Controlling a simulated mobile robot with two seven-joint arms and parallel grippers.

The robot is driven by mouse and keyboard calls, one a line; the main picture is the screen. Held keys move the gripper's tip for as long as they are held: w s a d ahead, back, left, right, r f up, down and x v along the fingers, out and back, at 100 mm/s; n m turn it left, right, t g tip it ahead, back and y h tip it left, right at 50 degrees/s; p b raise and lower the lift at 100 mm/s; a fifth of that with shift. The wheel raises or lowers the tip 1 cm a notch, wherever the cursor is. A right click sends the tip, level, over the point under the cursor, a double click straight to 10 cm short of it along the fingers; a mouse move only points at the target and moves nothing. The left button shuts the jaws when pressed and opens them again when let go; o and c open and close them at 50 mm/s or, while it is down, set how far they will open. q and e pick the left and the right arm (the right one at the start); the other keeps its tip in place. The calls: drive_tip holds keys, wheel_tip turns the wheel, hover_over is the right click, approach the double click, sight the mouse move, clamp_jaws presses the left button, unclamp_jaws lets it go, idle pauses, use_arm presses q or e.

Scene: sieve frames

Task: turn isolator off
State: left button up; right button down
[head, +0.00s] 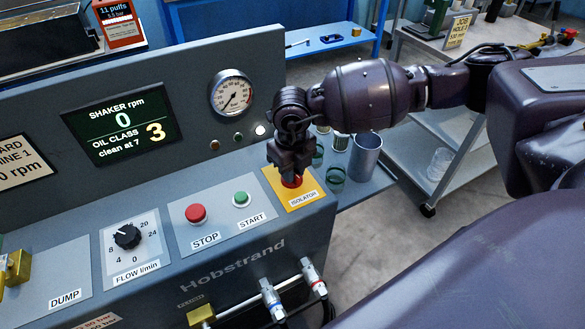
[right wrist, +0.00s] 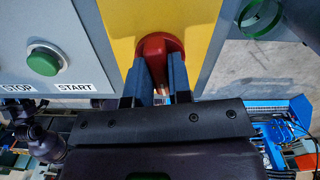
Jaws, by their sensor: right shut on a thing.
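The red isolator knob (right wrist: 158,46) sits on a yellow plate (head: 304,203) marked ISOLATOR at the right end of the grey console. My right gripper (head: 292,176) points down over the plate and hides most of the knob in the head view. In the right wrist view its two fingers (right wrist: 159,80) are shut on the red handle, one on each side. The handle's exact angle is hard to tell behind the fingers. My left gripper is not in view.
Left of the isolator are the green START button (head: 241,199), red STOP button (head: 196,214) and black flow knob (head: 127,237). The display (head: 120,124) reads shaker 0 rpm, oil class 3. A metal cup (head: 366,156) and glass jars stand on a side shelf beyond the isolator.

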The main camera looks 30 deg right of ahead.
drive_tip(key=n, duration=1.2)
drive_tip(key=shift+n, duration=0.3)
drive_tip(key=shift+n+b, duration=0.3)
drive_tip(key=shift+n, duration=1.3)
drive_tip(key=c, duration=1)
unclamp_jaws()
drive_tip(key=shift+c, duration=0.2)
drive_tip(key=shift+r, duration=0.1)
